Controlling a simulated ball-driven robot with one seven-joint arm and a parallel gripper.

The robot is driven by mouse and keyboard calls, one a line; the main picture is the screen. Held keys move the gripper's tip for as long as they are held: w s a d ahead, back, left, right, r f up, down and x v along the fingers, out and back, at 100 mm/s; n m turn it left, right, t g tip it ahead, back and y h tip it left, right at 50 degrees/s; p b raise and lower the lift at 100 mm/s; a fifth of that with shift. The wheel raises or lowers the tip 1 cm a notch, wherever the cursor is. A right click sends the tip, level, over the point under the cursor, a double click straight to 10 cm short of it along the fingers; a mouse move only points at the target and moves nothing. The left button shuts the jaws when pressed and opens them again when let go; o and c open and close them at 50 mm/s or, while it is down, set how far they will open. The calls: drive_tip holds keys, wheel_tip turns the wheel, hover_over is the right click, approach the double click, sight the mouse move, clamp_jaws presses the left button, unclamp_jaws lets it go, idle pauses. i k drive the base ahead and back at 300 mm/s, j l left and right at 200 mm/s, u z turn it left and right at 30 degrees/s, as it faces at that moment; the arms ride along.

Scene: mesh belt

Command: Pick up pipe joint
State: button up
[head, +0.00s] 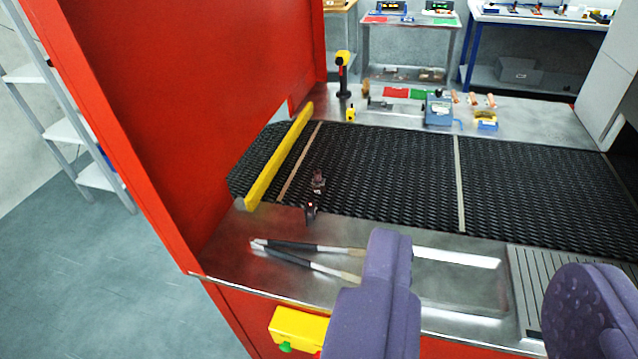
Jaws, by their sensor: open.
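A small dark brownish piece (318,180), which looks like the pipe joint, sits on the black mesh belt (390,170) near its front left. A dark upright device with a red dot (311,209) stands just in front of it at the belt's front edge and may hide its lower part. My gripper (485,275) shows as two purple fingers at the lower right, wide apart with nothing between them. It is nearer to me and to the right of the piece, not touching it.
Tongs (305,248) lie on the metal front ledge beside a shallow recess (455,283). A yellow bar (280,155) borders the belt's left end, and a red panel (190,110) rises beyond. A scanner (343,75) and tools stand behind. The belt's middle is clear.

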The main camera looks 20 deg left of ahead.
sight(318, 182)
drive_tip(key=i+j+u, duration=0.2)
drive_tip(key=i+j, duration=0.15)
drive_tip(key=i, duration=0.15)
drive_tip(key=i+j+u, duration=0.15)
drive_tip(key=i+j, duration=0.15)
drive_tip(key=i, duration=0.2)
drive_tip(key=i+j+u, duration=0.2)
drive_tip(key=i, duration=0.3)
